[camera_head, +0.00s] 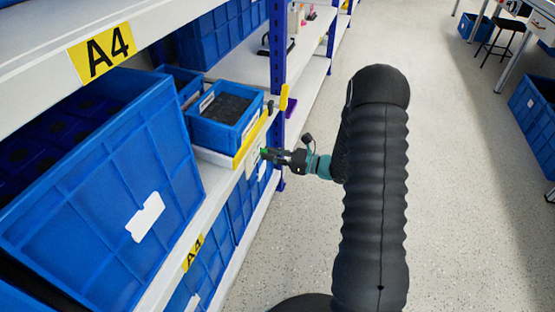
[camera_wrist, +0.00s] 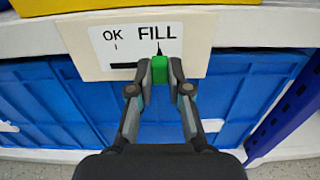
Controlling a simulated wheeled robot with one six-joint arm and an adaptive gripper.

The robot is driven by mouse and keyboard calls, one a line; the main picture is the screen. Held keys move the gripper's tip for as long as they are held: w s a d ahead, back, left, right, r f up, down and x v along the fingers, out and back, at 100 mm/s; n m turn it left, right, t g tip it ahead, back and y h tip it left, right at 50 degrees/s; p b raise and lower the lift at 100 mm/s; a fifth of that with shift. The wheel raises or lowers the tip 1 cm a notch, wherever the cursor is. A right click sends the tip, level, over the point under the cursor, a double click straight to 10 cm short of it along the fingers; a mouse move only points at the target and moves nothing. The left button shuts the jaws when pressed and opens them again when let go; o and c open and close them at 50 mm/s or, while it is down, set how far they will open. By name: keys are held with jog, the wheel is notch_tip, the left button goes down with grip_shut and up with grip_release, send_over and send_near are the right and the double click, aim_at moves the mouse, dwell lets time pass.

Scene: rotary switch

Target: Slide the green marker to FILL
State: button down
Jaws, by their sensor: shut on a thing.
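The green marker (camera_wrist: 159,70) sits between my fingertips in the wrist view. My gripper (camera_wrist: 160,72) is shut on it, with one finger at each side. The marker stands below the word FILL (camera_wrist: 157,33), roughly in line with the dark mark under that word. The word OK (camera_wrist: 113,36) is to the left, with a short tick below it. A dark slot (camera_wrist: 122,65) shows to the left of the fingers; the fingers hide the rest. The beige plate (camera_wrist: 74,46) is on the shelf's front edge. In the head view, my gripper (camera_head: 266,154) reaches the plate, with a speck of green at its tip.
A blue bin with dark contents (camera_head: 225,118) stands on the shelf above the plate. A large blue crate (camera_head: 100,165) is to the left. A blue rack post (camera_head: 277,60) rises behind. Blue bins (camera_wrist: 60,100) fill the space under the plate.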

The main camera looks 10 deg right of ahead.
jog(key=shift+w+d, duration=0.1)
jog(key=shift+w, duration=0.05)
jog(key=c, duration=1.1)
grip_release()
jog(key=v, duration=1.2)
